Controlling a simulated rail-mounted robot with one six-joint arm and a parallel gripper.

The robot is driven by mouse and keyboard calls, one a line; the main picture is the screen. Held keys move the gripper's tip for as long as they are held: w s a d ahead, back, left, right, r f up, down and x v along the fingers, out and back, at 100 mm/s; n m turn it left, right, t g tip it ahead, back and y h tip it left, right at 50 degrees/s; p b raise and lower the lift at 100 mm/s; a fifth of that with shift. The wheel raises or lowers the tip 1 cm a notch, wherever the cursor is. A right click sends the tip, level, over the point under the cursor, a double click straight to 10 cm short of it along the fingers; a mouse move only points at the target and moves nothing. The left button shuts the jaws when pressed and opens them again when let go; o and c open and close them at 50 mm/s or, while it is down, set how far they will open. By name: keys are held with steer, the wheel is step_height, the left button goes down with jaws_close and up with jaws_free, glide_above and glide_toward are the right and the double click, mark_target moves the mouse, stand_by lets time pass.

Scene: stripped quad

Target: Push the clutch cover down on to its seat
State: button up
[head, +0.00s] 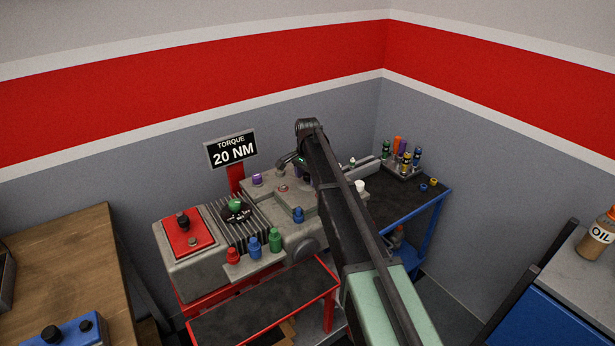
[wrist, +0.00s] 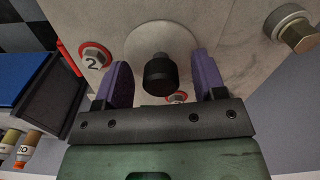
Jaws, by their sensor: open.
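In the wrist view, a pale round disc (wrist: 150,40) with a black knob (wrist: 160,75) lies on a grey casing; I take it to be the clutch cover. Whether it lies flush on its seat cannot be told. My gripper (wrist: 160,60) is open, with one purple finger on each side of the knob and visible gaps between. Nothing is held. In the head view, my arm hides much of the right of the grey engine block (head: 185,265), and the cover cannot be made out there.
In the wrist view, a bolt with a red ring marked 2 (wrist: 95,57) is at left and a metal fitting (wrist: 290,30) at right. In the head view, a torque sign (head: 231,149), a red plate (head: 201,224) and several coloured caps stand around the block.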

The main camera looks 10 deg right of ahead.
mark_target(307, 174)
step_height(307, 174, up, 11)
steer(key=p, duration=1)
steer(key=shift+p, duration=0.4)
steer(key=shift+f, duration=0.1)
steer(key=s+f+n+b, duration=0.2)
steer(key=s+n, duration=0.3)
steer(key=s, duration=1.4)
steer(key=s+f+n+b, duration=0.3)
steer(key=s+n, duration=0.3)
steer(key=s, duration=1.2)
steer(key=shift+s, duration=0.35)
